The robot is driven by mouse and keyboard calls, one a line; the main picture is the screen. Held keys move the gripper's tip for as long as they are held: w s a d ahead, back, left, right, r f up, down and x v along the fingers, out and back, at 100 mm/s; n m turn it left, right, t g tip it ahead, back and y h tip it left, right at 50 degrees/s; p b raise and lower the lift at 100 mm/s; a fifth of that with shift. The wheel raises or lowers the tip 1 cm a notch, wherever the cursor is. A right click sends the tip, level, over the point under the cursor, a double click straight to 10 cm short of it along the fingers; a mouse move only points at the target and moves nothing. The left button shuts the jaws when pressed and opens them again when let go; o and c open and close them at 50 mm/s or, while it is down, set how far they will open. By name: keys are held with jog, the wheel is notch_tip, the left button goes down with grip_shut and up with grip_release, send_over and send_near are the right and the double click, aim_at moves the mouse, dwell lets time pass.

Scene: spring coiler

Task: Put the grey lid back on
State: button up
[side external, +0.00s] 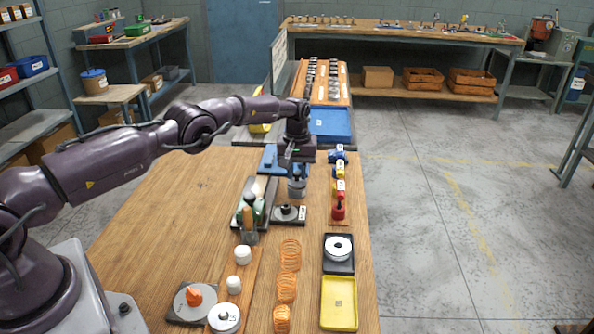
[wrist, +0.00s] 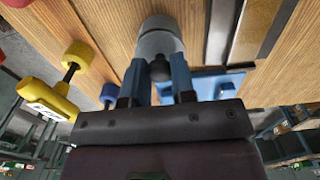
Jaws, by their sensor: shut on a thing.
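The grey lid (wrist: 158,45) is in the wrist view, with a dark knob on top. My gripper (wrist: 159,78) is shut on that knob, one bluish finger on each side. A paler grey rounded part (wrist: 160,24) shows just beyond the lid; I cannot tell whether the two touch. In the side view my gripper (side external: 298,166) points down, with a grey-blue cylindrical thing (side external: 297,187) directly under its fingers. The boundary between lid and any container is too small to make out there.
A dark plate with a round black piece (side external: 288,213) lies just in front. Labelled blue, yellow and red tools (side external: 338,187) stand close on the right. A holder with green-handled tools (side external: 250,211) is at left. Orange coils (side external: 287,285) and a yellow tray (side external: 339,303) lie nearer.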

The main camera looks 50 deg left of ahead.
jog(key=shift+f, duration=0.45)
dwell(0.4)
jog(key=o, duration=1.1)
jog(key=shift+o, duration=0.2)
jog(key=shift+r, duration=4.25)
